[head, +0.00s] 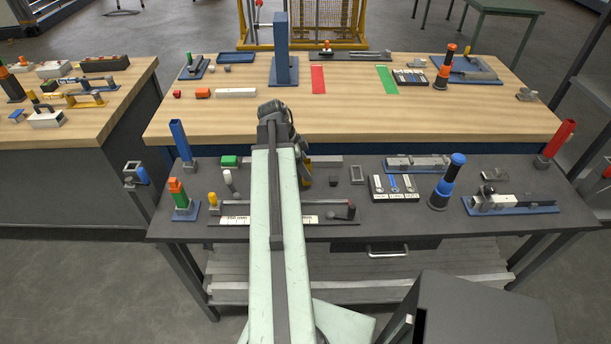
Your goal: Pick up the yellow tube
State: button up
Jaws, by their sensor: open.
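My gripper (304,167) hangs at the end of my arm over the dark bench, close to the narrow yellow piece. It is open, but its fingertips are mostly hidden by my arm. I cannot tell whether it touches anything.
The dark bench (420,222) holds a blue-topped cylinder (447,182), a tray of tools (394,188) and blue fixtures. A blue post (178,143) and a red post (560,139) stand at its ends. A wooden bench (350,120) lies behind, with clear space at its front.

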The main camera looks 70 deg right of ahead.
jog(key=b+x, duration=0.3)
jog(key=x, duration=0.1)
jog(key=shift+f, duration=0.1)
grip_shut()
jog(key=shift+p, duration=0.3)
notch_tip(320, 180, up, 10)
jog(key=p, duration=1)
jog(key=shift+s, duration=0.1)
